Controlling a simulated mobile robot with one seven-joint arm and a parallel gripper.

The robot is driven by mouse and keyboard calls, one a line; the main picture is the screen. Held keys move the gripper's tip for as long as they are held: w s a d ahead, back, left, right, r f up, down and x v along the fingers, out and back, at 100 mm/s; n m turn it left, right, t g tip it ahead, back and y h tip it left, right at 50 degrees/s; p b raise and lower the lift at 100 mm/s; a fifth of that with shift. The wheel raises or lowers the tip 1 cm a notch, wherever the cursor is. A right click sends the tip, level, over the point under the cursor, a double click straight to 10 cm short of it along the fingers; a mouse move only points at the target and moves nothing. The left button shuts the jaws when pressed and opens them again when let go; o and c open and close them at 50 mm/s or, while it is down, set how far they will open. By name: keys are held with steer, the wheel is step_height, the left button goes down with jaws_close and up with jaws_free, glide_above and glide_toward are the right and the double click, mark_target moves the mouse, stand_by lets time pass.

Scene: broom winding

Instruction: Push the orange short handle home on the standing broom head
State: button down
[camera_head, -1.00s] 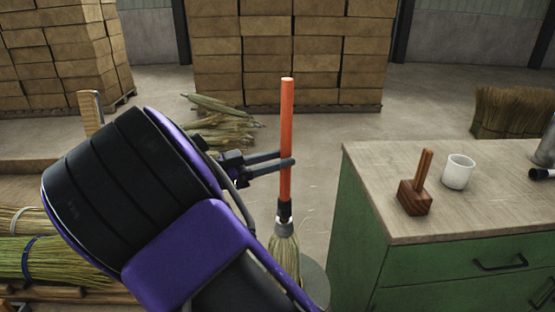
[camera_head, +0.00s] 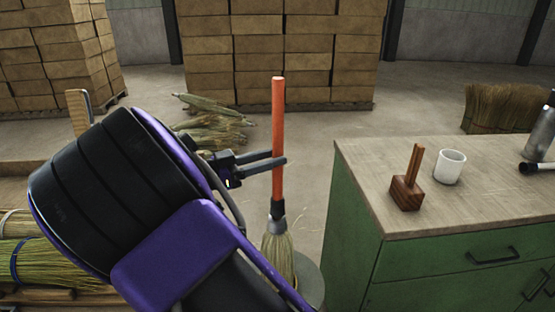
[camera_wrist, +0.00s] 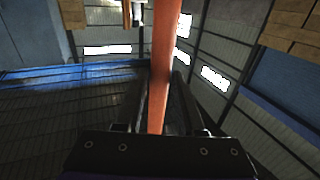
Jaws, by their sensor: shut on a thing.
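The orange short handle (camera_head: 278,120) stands upright in the middle of the head view, with a dark collar at its lower end. The collar meets the grey top of the standing broom head (camera_head: 278,246), whose pale bristles flare downward onto a round grey stand (camera_head: 310,284). My gripper (camera_head: 280,162) is shut on the handle, a little below its middle. In the wrist view the orange handle (camera_wrist: 161,65) runs between the two dark fingers (camera_wrist: 160,105). The inside of the joint is hidden.
A green workbench (camera_head: 345,215) stands close on the right, with a wooden mallet (camera_head: 407,190), a white cup (camera_head: 449,167) and a metal bottle (camera_head: 540,135). Straw bundles (camera_head: 45,255) lie at the left. Stacked cartons (camera_head: 280,50) are behind.

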steer(key=shift+f+b, duration=0.45)
steer(key=shift+f, duration=0.1)
stand_by(0.4)
steer(key=shift+c, duration=2.2)
jaws_free()
